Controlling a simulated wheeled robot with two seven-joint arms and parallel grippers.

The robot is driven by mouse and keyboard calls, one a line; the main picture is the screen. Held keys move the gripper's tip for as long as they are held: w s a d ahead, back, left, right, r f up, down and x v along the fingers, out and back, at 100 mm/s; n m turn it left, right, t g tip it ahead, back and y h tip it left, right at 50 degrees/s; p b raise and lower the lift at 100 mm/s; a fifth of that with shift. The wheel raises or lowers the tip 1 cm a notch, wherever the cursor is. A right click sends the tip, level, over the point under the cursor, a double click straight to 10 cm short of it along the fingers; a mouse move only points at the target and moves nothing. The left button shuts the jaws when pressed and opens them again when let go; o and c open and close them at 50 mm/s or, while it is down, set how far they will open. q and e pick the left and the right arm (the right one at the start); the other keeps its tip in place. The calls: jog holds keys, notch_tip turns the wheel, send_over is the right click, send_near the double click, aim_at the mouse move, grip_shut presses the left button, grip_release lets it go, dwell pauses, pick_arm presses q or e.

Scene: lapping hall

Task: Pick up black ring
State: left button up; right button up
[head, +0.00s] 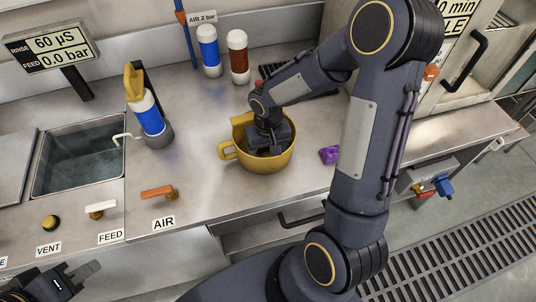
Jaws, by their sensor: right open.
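No black ring can be made out; the inside of the yellow pot (249,160) is largely covered by my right gripper (269,150). The pot has a side handle and stands on the steel counter. My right gripper points down into the pot's mouth with its jaws open; its fingertips are dark against the pot's interior, and I cannot tell whether anything lies between them. My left gripper (88,270) is at the lower left, in front of the counter's edge and away from the pot; its jaw opening is unclear.
A blue-banded bottle with a yellow top (148,112) stands left of the pot. Blue (209,52) and brown (238,58) bottles stand behind. A purple piece (329,155) lies right of the pot. A sink (80,158) and levers are left. My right arm hides counter on the right.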

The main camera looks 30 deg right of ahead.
jog(key=c, duration=0.8)
